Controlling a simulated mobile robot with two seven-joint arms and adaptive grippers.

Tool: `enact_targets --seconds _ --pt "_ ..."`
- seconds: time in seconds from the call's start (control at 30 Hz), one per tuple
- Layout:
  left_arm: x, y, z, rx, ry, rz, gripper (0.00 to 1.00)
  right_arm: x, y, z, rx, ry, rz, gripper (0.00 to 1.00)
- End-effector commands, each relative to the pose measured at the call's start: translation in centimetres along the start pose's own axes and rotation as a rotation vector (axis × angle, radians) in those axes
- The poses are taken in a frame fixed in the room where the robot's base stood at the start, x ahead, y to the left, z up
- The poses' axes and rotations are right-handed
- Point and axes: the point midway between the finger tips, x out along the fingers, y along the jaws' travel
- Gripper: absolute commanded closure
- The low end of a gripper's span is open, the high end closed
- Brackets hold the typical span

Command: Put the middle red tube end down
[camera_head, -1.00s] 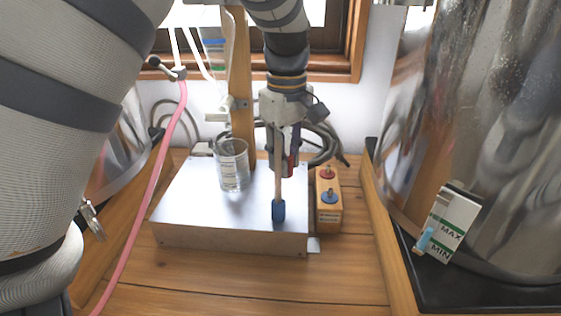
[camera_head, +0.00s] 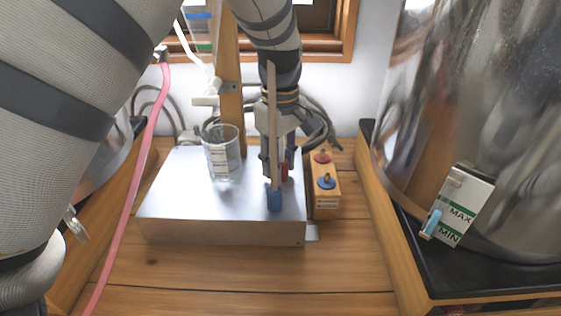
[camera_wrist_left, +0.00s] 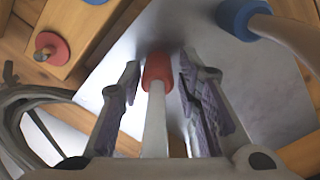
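The red tube end (camera_wrist_left: 158,68) sits at the metal box's top, on a pale tube running toward the wrist camera. In the head view the red end (camera_head: 284,171) is partly hidden behind the blue-ended tube (camera_head: 272,125). My left gripper (camera_head: 278,172) points down over the box (camera_head: 180,188). In the left wrist view its two fingers (camera_wrist_left: 160,78) stand on either side of the red-ended tube, with a gap on both sides. The red end looks at or very near the box surface. My right gripper is not in view.
The blue end (camera_head: 274,200) stands close in front of my left gripper. A glass beaker (camera_head: 222,158) is on the box. A wooden block with red and blue plugs (camera_head: 325,192) stands right of it. A large steel vessel (camera_head: 470,110) fills the right. The front planks are clear.

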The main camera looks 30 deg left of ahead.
Motion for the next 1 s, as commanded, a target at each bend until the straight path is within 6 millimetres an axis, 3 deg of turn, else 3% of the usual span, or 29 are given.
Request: enact_targets --seconds 0.37,0.7,0.83,1.0 --pt "-0.7 0.1 0.0 0.000 0.001 0.003 0.58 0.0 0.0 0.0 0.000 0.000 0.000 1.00" --pt "-9.4 0.1 -0.1 0.001 0.002 0.005 0.58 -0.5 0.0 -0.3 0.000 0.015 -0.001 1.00" --pt "-11.5 0.1 0.0 0.000 0.001 0.001 0.58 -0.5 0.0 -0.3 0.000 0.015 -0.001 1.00" --pt "-12.3 0.0 0.0 0.000 0.000 -0.003 0.58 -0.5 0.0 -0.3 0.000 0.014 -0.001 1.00"
